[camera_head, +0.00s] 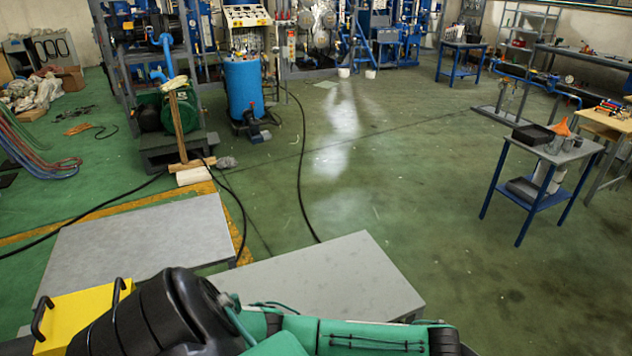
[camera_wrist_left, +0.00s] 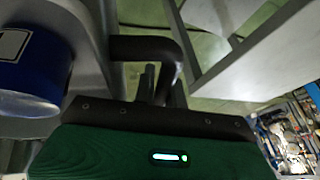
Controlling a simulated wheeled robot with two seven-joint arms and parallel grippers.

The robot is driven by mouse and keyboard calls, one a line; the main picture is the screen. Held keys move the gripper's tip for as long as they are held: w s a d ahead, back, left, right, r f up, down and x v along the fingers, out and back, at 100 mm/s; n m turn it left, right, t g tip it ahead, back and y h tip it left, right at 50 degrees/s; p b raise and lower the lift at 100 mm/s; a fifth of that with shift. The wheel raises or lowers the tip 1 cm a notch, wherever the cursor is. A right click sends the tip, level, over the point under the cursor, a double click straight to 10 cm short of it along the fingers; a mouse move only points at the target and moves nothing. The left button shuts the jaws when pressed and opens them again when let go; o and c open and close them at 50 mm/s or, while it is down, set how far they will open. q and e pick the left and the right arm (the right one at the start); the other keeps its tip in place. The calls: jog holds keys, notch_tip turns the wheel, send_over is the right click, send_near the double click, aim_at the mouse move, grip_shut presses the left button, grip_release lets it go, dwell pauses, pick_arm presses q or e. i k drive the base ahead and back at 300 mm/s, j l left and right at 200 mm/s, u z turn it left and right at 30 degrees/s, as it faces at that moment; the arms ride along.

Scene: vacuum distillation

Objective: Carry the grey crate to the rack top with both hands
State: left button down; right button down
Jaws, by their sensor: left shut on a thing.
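In the left wrist view, my left gripper (camera_wrist_left: 156,88) is shut on a black bar handle (camera_wrist_left: 145,46). The handle meets a grey body (camera_wrist_left: 98,75) on the left that looks like the grey crate, cut off by the frame. In the head view, neither gripper shows, and a black and green arm of mine covers the bottom edge. I cannot pick out the grey crate or say for certain which surface is the rack top there. Grey flat tops (camera_head: 140,240) and (camera_head: 330,280) lie in front of me.
A yellow box (camera_head: 75,318) with black handles is at the lower left. A blue and white cylinder (camera_wrist_left: 28,65) is at the wrist view's left. A blue-legged table (camera_head: 545,155) stands right. Black hoses (camera_head: 300,170) cross the green floor, which is open in the middle.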

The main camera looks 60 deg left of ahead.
aim_at(313, 290)
jog(key=i+u, duration=0.4)
jog(key=i, duration=0.45)
jog(key=i+u, duration=0.25)
jog(key=l+u, duration=0.1)
jog(key=u, duration=1.7)
